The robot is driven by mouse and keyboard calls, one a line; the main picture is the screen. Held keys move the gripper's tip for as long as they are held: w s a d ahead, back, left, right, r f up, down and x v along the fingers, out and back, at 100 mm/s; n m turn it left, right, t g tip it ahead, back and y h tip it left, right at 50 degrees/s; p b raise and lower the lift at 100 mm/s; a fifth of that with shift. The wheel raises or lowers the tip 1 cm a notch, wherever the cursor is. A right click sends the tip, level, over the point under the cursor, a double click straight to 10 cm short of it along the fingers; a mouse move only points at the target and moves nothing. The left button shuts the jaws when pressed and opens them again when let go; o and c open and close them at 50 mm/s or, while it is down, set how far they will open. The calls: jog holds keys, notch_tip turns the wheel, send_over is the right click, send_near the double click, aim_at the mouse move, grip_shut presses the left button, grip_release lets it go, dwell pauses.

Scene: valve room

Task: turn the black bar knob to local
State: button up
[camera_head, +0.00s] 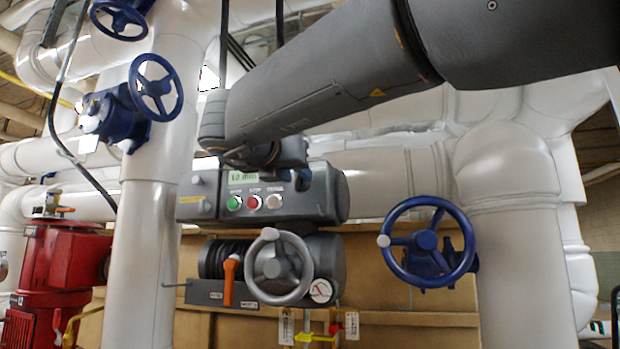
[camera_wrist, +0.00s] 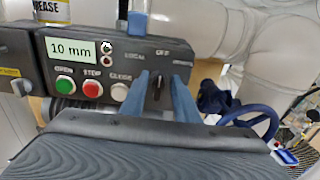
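The black bar knob (camera_wrist: 157,88) is on the right part of the control box's front face in the wrist view. Its bar looks about upright, under the OFF label (camera_wrist: 163,52); the LOCAL label (camera_wrist: 134,57) is up and to its left. My gripper (camera_wrist: 160,82) is open, one blue finger on each side of the knob. I cannot tell whether either finger touches it. In the head view the control box (camera_head: 210,208) sits below my forearm, and my wrist hides most of the knob area.
A 10 mm display (camera_wrist: 72,48) and green (camera_wrist: 65,84), red (camera_wrist: 92,88) and white (camera_wrist: 119,92) buttons are left of the knob. Below the box are a grey handwheel (camera_head: 278,266) and orange lever (camera_head: 229,281). A blue handwheel (camera_head: 427,242) stands to the right.

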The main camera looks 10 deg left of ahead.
jog(key=shift+w, duration=0.15)
grip_shut()
jog(key=shift+a+n, duration=0.1)
jog(key=shift+n, duration=0.3)
jog(key=n+p, duration=0.2)
jog(key=n, duration=0.1)
jog(key=shift+a, duration=0.15)
jog(key=shift+a+f+n+p, duration=0.15)
jog(key=shift+n+p, duration=1.55)
jog(key=shift+n, duration=0.3)
jog(key=shift+a+f+n+p, duration=0.15)
jog(key=shift+n+p, duration=1.5)
jog(key=shift+n, duration=0.35)
